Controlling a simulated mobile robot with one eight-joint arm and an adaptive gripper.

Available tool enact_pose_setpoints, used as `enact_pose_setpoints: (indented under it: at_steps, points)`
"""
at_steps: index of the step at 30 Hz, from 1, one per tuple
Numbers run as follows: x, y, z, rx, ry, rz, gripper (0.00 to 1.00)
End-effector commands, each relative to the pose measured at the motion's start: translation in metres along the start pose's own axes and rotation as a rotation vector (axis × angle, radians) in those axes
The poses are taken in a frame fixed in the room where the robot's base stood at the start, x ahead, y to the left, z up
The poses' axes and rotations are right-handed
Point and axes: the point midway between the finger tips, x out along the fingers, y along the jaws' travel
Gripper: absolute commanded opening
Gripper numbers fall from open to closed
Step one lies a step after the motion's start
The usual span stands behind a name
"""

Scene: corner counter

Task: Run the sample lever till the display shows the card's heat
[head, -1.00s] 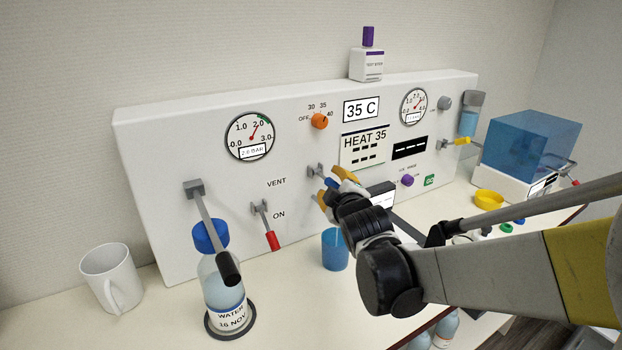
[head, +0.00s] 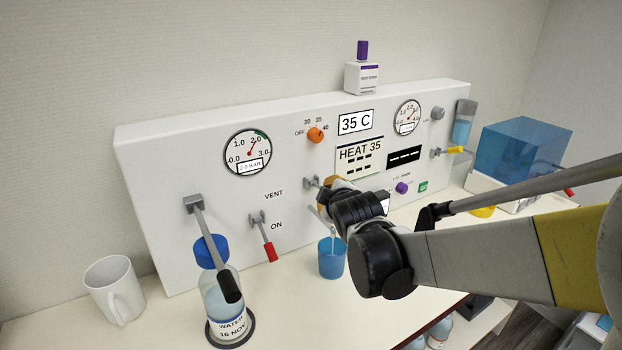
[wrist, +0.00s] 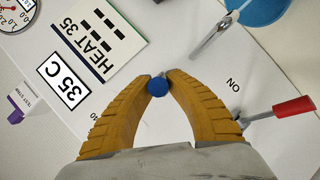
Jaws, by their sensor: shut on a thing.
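My gripper (wrist: 159,80) is shut on the sample lever's blue knob (wrist: 158,87), which sits between the two yellow fingertips in the wrist view. In the head view my wrist hides most of the fingers and the lever; the lever's grey mount (head: 311,183) shows on the white panel. The display (head: 356,122) reads 35 C. The card (head: 359,152) below it reads HEAT 35, with dashes under that. Both also show in the wrist view, the display (wrist: 63,81) and the card (wrist: 95,40).
A blue cup (head: 332,262) stands below the lever, with a thin spout or stream above it. A red-handled lever (head: 264,237) is to the left, near VENT and ON. A water bottle (head: 223,305) stands under a black-handled lever (head: 229,282). A white mug (head: 112,292) is far left.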

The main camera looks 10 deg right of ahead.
Motion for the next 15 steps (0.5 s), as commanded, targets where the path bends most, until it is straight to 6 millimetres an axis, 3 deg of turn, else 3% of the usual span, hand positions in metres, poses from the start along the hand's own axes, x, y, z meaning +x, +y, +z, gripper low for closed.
enact_pose_setpoints:
  at_steps: [3,15]
  points:
    - [-0.004,0.012,-0.007,-0.028,-0.047,-0.065,0.00]
    - [-0.003,0.021,-0.014,-0.104,-0.172,-0.236,0.00]
